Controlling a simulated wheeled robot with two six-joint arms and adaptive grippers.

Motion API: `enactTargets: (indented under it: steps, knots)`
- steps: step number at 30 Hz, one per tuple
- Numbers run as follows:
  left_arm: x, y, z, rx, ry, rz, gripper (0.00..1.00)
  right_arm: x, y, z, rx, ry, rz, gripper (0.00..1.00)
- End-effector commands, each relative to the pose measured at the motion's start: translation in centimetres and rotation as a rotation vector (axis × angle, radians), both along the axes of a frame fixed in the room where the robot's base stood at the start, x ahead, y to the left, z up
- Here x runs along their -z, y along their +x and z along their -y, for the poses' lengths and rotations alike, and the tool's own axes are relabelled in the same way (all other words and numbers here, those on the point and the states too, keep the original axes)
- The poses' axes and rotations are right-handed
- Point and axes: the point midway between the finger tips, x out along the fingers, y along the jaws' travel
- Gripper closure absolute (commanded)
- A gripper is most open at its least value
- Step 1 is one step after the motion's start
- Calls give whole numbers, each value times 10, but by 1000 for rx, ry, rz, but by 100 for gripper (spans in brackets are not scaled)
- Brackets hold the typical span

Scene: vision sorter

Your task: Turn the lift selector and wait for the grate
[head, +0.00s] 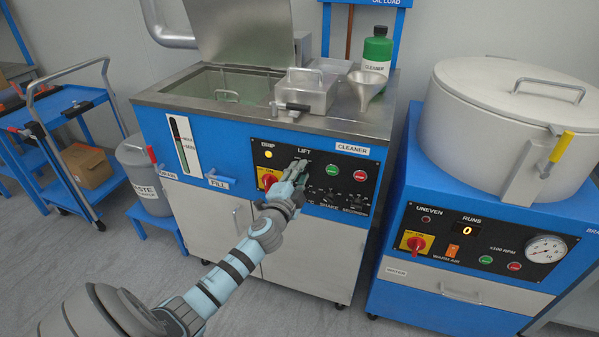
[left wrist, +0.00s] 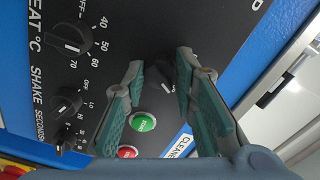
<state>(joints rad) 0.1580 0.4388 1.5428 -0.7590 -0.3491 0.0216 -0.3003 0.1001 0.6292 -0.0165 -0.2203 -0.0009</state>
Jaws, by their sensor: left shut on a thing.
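The lift selector, a dark knob (left wrist: 166,72), is on the black control panel (head: 322,197) of the blue cleaner, under the word LIFT. My left gripper (head: 297,170) is at the panel with its fingers closed on the selector from both sides; it also shows in the left wrist view (left wrist: 158,66). The fingers hide most of the knob in the head view. The cleaner's tank (head: 190,86) is open, with its lid raised behind. A wire handle (head: 228,95) shows inside the tank; I cannot make out the grate itself. My right gripper is out of view.
Green and red buttons (head: 333,170) sit right of the selector, and a red-yellow main switch (head: 267,178) left of it. A yellow lamp (head: 268,154) is by DRIP. A metal box (head: 306,93), funnel (head: 367,87) and cleaner bottle (head: 377,51) stand on top.

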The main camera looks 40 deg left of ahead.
Motion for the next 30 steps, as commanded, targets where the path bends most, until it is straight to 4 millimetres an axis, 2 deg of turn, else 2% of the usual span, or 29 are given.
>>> enactTargets:
  steps: [9, 21, 22, 24, 26, 30]
  knots:
    - [0, 0, 1, 1, 74, -27, 100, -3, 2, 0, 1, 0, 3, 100]
    - [1, 0, 0, 1, 81, -30, 100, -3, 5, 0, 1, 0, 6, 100]
    - [1, 0, 0, 1, 80, -30, 71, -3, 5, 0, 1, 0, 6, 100]
    - [1, 0, 0, 0, 80, -29, 60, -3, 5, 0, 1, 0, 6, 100]
    - [1, 0, 0, 0, 80, -29, 54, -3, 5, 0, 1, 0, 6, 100]
    - [0, 0, 0, 0, 80, -29, 54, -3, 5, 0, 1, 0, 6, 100]
